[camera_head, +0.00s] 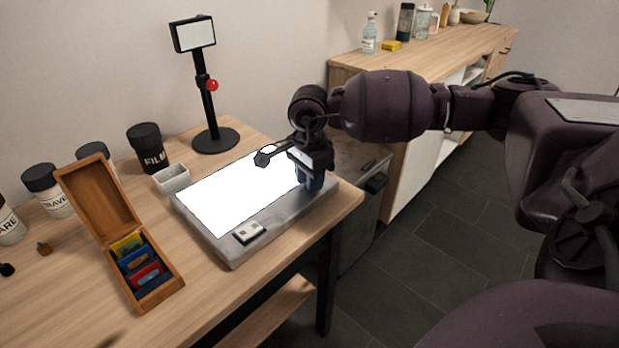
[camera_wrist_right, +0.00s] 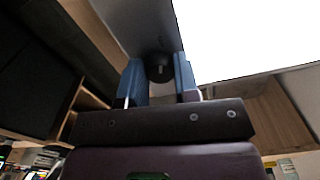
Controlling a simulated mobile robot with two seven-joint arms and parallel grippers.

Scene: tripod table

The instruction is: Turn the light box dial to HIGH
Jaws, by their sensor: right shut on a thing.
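The light box (camera_head: 205,228) is a grey slab with a glowing white panel, lying on the wooden table. My right gripper (camera_head: 313,182) points down at the box's right end. In the head view it hides the dial. In the right wrist view the dial (camera_wrist_right: 158,66) is a dark round knob with a light pointer line, on the grey strip beside the bright panel. The blue fingers of my right gripper (camera_wrist_right: 158,78) stand on either side of it, shut on it. No setting labels can be read. My left gripper is not in view.
A small slide mount (camera_head: 249,231) lies on the box's front corner. An open wooden box (camera_head: 100,197) with coloured cards stands left of it. A white tray (camera_head: 172,179), a black film jar (camera_head: 148,148) and a lamp stand (camera_head: 213,139) are behind.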

